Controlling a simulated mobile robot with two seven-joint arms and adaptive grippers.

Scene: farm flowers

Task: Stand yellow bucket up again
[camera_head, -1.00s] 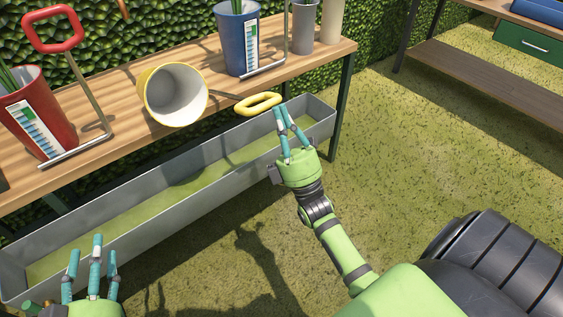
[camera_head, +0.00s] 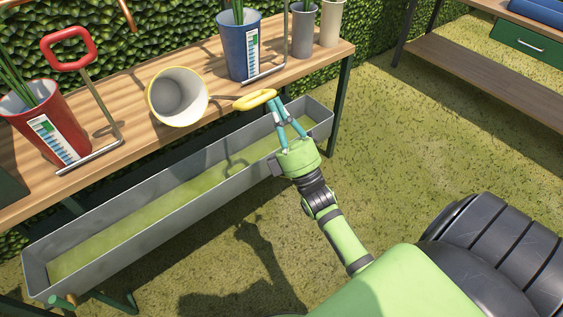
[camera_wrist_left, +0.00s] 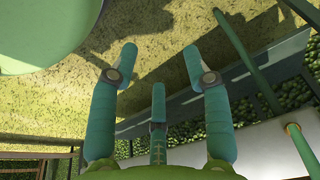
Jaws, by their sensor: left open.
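The yellow bucket (camera_head: 179,97) lies tipped on the wooden table, its pale open mouth towards me. A rod with a yellow loop handle (camera_head: 255,100) reaches from near its mouth to the right, past the table's front edge. My right gripper (camera_head: 279,110) is at the right end of this handle, fingertips up against or just in front of it. Whether its fingers are closed on the handle cannot be told. My left gripper (camera_wrist_left: 160,68) shows in the left wrist view with its fingers spread and nothing between them. The bucket is not recognisable in that view.
A red bucket (camera_head: 58,120) stands left of the yellow one, a blue bucket (camera_head: 238,48) to its right. Grey and cream pots (camera_head: 303,30) stand farther right. A long grey trough (camera_head: 140,246) runs below the table front. Grass is open to the right.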

